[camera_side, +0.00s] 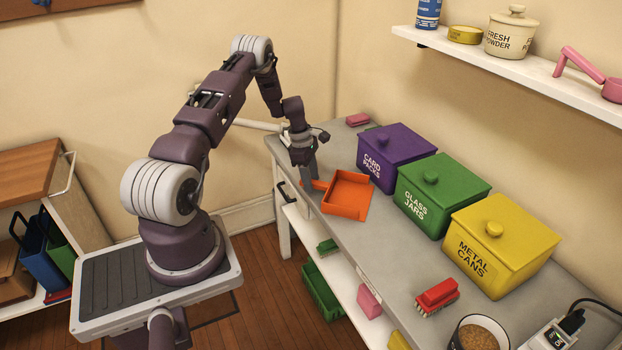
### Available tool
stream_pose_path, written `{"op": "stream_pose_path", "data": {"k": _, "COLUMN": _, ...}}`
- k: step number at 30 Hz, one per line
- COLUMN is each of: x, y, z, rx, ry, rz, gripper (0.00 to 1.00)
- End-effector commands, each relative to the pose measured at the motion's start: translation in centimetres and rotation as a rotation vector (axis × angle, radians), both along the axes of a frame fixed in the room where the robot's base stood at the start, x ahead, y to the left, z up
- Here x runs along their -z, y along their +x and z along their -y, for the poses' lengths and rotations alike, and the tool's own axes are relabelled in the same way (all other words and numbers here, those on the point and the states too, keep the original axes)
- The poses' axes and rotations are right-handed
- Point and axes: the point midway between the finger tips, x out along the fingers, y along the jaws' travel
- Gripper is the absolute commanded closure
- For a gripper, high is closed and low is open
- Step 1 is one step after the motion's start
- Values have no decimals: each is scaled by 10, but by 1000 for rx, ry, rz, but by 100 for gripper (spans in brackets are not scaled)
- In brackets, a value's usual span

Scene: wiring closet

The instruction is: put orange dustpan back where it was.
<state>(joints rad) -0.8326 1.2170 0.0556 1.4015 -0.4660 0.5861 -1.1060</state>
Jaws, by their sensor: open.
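The orange dustpan (348,196) lies on the grey counter, left of the purple bin, with its short handle pointing left toward the counter's front edge. My gripper (309,176) points down at the handle end of the dustpan, with its fingers beside or around the handle. The jaws are open. I cannot tell whether the fingers touch the handle, as they partly hide it.
Lidded purple (396,156), green (441,192) and yellow (499,244) bins stand along the counter's back. A red brush (437,296) and a cup (478,334) are at the near end. A wall shelf (510,68) hangs above. The counter between dustpan and brush is clear.

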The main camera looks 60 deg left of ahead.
Motion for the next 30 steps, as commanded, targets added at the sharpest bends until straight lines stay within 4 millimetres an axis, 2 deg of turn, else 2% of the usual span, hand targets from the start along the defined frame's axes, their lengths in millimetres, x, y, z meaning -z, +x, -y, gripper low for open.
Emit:
{"op": "stream_pose_path", "data": {"k": 2, "x": -2, "y": 0, "z": 0, "rx": 0, "ry": 1, "rz": 1, "gripper": 55}}
{"op": "stream_pose_path", "data": {"k": 5, "x": -16, "y": -1, "z": -3, "rx": 0, "ry": 3, "rz": 2, "gripper": 55}}
{"op": "stream_pose_path", "data": {"k": 12, "x": -80, "y": -10, "z": -12, "rx": 0, "ry": 4, "rz": 3, "gripper": 55}}
{"op": "stream_pose_path", "data": {"k": 15, "x": -101, "y": -14, "z": -14, "rx": 0, "ry": 2, "rz": 2, "gripper": 55}}
{"op": "stream_pose_path", "data": {"k": 19, "x": -117, "y": -16, "z": -16, "rx": 2, "ry": 2, "rz": 1, "gripper": 55}}
{"op": "stream_pose_path", "data": {"k": 21, "x": -131, "y": -13, "z": -10, "rx": 34, "ry": 11, "rz": 9, "gripper": 55}}
{"op": "stream_pose_path", "data": {"k": 23, "x": -156, "y": -5, "z": 7, "rx": 121, "ry": 33, "rz": 30, "gripper": 55}}
{"op": "stream_pose_path", "data": {"k": 25, "x": -204, "y": 6, "z": 45, "rx": 300, "ry": 83, "rz": 71, "gripper": 55}}
{"op": "stream_pose_path", "data": {"k": 26, "x": -226, "y": 8, "z": 67, "rx": 398, "ry": 108, "rz": 90, "gripper": 55}}
{"op": "stream_pose_path", "data": {"k": 27, "x": -257, "y": 7, "z": 99, "rx": 540, "ry": 148, "rz": 118, "gripper": 55}}
{"op": "stream_pose_path", "data": {"k": 28, "x": -278, "y": 3, "z": 124, "rx": 648, "ry": 178, "rz": 138, "gripper": 55}}
{"op": "stream_pose_path", "data": {"k": 29, "x": -298, "y": -3, "z": 149, "rx": 760, "ry": 209, "rz": 159, "gripper": 55}}
{"op": "stream_pose_path", "data": {"k": 30, "x": -322, "y": -16, "z": 183, "rx": 912, "ry": 254, "rz": 187, "gripper": 55}}
